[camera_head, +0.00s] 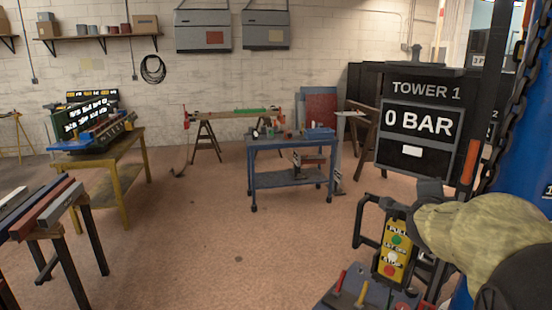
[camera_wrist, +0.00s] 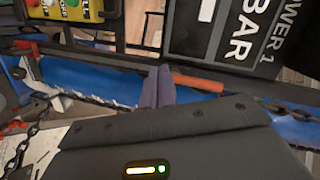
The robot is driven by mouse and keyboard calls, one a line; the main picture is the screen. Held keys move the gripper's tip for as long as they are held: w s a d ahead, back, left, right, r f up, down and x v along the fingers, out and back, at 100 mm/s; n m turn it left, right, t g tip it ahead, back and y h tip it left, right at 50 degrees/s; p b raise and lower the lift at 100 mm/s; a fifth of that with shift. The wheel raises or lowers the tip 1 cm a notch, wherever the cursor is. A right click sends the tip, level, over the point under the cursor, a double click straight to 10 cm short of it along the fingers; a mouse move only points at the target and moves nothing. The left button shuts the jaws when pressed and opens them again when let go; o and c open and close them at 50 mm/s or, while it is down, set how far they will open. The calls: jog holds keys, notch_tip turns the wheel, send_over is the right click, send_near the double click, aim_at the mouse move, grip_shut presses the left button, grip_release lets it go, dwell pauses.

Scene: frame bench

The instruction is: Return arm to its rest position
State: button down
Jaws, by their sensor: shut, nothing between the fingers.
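In the wrist view my gripper (camera_wrist: 157,85) has its two fingers together with nothing between them. The fingers lie in front of a blue surface with a chain across it. An orange bar (camera_wrist: 198,83) appears just right of the fingertips; I cannot tell whether they touch. In the head view I cannot make out the gripper's fingers. The yellow button panel (camera_head: 394,250) stands at lower right, with green, white and red buttons. It also shows at the top left of the wrist view (camera_wrist: 68,10).
The TOWER 1 sign (camera_head: 420,122) reads 0 BAR at the right. A khaki rounded shape (camera_head: 485,235) blocks part of the lower right. A blue cart (camera_head: 290,181) stands mid-room, a yellow bench (camera_head: 123,160) at left. The floor between them is open.

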jog(key=s+a+f+n+g+y, duration=0.25)
jog(key=a+f+n+y, duration=0.45)
jog(key=a+f+n, duration=0.6)
jog(key=s+a+f+n+g+y, duration=0.2)
jog(key=s+a+f+n+g, duration=0.5)
jog(key=s+a+f, duration=0.4)
jog(key=s+f+n, duration=0.1)
jog(key=s+f, duration=0.2)
jog(key=shift+s+a+n, duration=0.25)
jog(key=shift+s+n, duration=0.1)
jog(key=shift+n, duration=0.05)
